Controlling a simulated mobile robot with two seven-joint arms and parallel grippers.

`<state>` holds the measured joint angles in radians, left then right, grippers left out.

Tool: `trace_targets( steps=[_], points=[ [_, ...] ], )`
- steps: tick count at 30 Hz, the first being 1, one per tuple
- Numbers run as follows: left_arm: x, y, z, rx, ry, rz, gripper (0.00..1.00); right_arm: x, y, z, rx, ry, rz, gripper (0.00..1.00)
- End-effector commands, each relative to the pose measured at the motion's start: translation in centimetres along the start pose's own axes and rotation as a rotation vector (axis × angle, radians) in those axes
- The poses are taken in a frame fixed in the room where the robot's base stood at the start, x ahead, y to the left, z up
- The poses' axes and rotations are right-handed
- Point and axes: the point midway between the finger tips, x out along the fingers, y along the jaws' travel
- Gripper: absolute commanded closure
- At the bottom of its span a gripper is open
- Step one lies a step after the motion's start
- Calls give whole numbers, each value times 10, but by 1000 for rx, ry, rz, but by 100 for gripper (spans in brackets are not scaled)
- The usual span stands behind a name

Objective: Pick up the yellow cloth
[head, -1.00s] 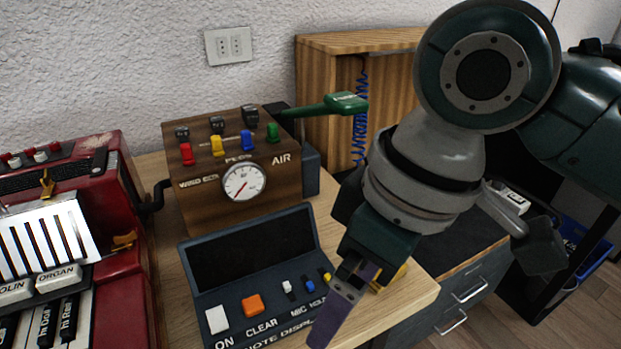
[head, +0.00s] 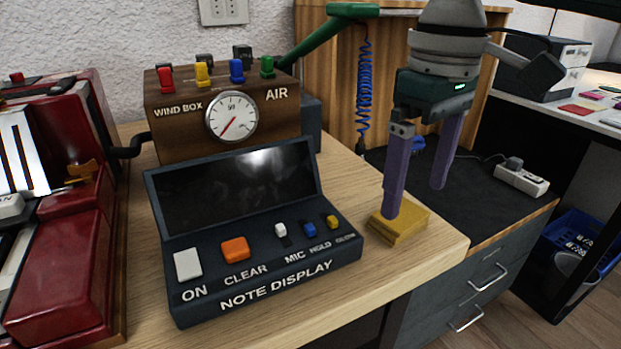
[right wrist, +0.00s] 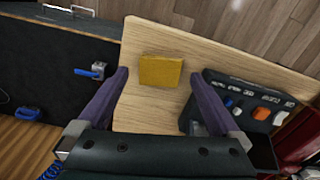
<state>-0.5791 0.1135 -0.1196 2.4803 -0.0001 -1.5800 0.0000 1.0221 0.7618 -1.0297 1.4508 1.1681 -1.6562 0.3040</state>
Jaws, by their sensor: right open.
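The yellow cloth (head: 405,226) is a folded, flat block lying on the wooden table near its right front corner, just right of the note display box. In the right wrist view the cloth (right wrist: 160,71) lies beyond my fingertips, roughly midway between them. My right gripper (head: 413,202) is open and empty, with purple fingers pointing down. In the head view its left finger overlaps the cloth and its right finger stands off to the right. I cannot tell whether the left finger touches the cloth. My left gripper is not in view.
The note display box (head: 258,245) stands left of the cloth. Behind it are the wooden wind box (head: 172,135) and a green lever (head: 330,30). A red keyboard instrument (head: 75,250) is at the left. A lower dark-topped drawer cabinet (head: 490,211) with a power strip (head: 521,180) adjoins the table's right.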

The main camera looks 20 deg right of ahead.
Motion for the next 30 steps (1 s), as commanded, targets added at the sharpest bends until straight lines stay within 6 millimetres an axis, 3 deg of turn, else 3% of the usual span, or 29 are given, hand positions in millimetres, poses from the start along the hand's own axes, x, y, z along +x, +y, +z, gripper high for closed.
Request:
trace_targets(
  steps=[3, 7, 16, 30],
  points=[
    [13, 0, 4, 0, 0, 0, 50, 25, -1, 1, -1, -2, 0, 0],
    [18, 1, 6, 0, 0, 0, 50, 40, -1, 1, 0, -1, 1, 0],
    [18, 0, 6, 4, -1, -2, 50, 44, -1, 1, -1, 1, 1, 0],
    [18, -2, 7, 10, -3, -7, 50, 44, -2, 1, -2, 1, 1, 53]
  ],
)
